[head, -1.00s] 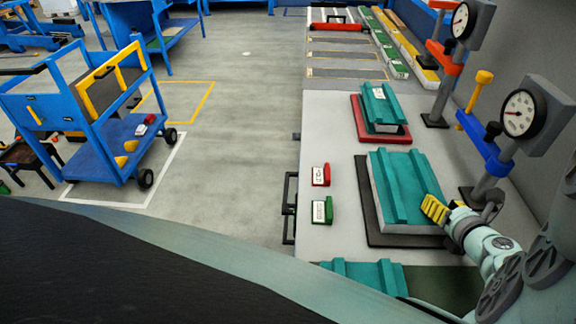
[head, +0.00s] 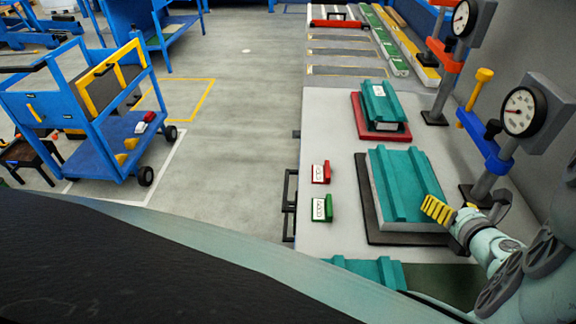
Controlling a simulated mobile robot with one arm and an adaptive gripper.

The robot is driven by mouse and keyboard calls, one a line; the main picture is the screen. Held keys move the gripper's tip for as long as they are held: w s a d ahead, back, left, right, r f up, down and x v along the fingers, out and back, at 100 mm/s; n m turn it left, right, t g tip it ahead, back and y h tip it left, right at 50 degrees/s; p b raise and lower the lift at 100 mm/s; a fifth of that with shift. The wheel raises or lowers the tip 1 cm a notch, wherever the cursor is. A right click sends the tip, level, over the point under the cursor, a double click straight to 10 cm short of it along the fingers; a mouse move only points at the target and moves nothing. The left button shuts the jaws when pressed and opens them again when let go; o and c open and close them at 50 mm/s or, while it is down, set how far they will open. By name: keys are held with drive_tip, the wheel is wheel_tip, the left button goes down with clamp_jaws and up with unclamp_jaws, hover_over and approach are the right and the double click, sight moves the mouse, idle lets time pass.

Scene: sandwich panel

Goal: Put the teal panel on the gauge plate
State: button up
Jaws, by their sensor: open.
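A large teal ribbed panel (head: 408,185) with a pale core lies flat on a dark plate (head: 363,190), in front of the dial gauge (head: 524,110) with the blue clamp. A smaller teal panel (head: 378,98) with a white label lies on a red plate (head: 364,132) farther back. Another teal panel (head: 368,270) shows partly at the bottom, on a dark green surface. My gripper (head: 436,208) has yellow fingers and is open at the large panel's right front edge. I cannot tell whether they touch. Which plate is the gauge plate is not marked.
A second gauge (head: 463,20) with a red-orange clamp stands farther back. A red tag block (head: 320,173) and a green tag block (head: 322,208) stand on the bench's left edge. A blue cart (head: 100,130) stands on the floor at left. The bench between blocks and dark plate is clear.

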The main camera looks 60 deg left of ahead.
drive_tip(key=v, duration=1)
drive_tip(key=shift+s+d, duration=0.2)
